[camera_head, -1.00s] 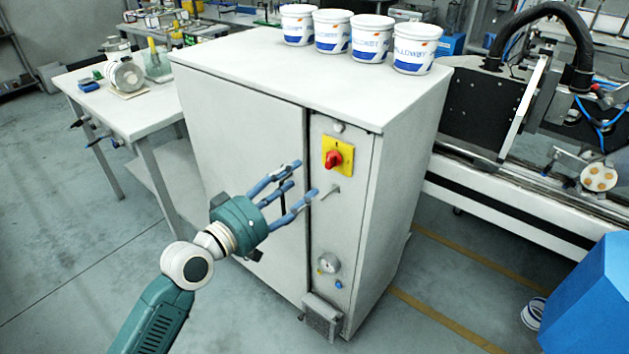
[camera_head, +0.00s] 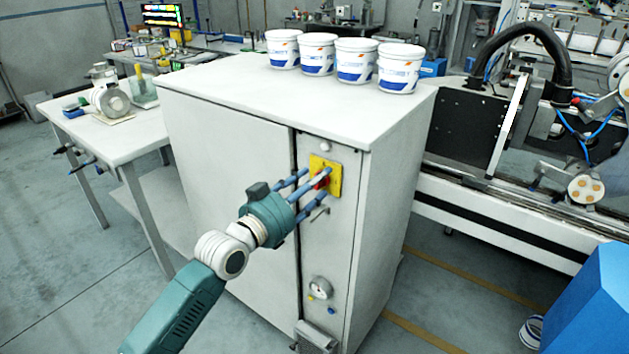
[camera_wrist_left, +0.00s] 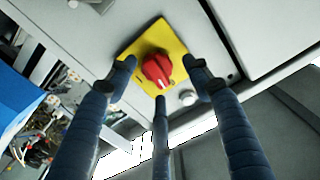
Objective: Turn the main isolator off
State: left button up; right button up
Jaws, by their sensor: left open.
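The main isolator is a red rotary knob (camera_wrist_left: 157,69) on a yellow square plate (camera_head: 326,176), on the front strip of a white cabinet (camera_head: 230,165). In the head view my left gripper (camera_head: 318,183) is in front of the plate and its fingers partly hide the red knob. In the left wrist view the three blue fingers (camera_wrist_left: 160,85) are spread open around the knob, with a gap on each side. The knob has a white mark on its face. I cannot tell whether any finger touches it. My right gripper is not in view.
A lever handle (camera_head: 318,213) sticks out just below the plate, close to the lower finger. A round gauge (camera_head: 320,288) sits lower on the strip. Several white tubs (camera_head: 356,62) stand on the cabinet top. A blue box (camera_head: 590,300) stands at the right.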

pick_arm(q)
jog(key=shift+w+d, duration=0.2)
jog(key=c, duration=1)
jog(key=shift+a+r+n+p, duration=0.15)
jog(key=shift+r+n+p, duration=0.2)
jog(key=shift+n, duration=0.55)
jog(key=shift+c, duration=0.4)
jog(key=o, duration=1.1)
jog(key=shift+w, duration=0.1)
jog(key=shift+f, duration=0.1)
jog(key=shift+f, duration=0.1)
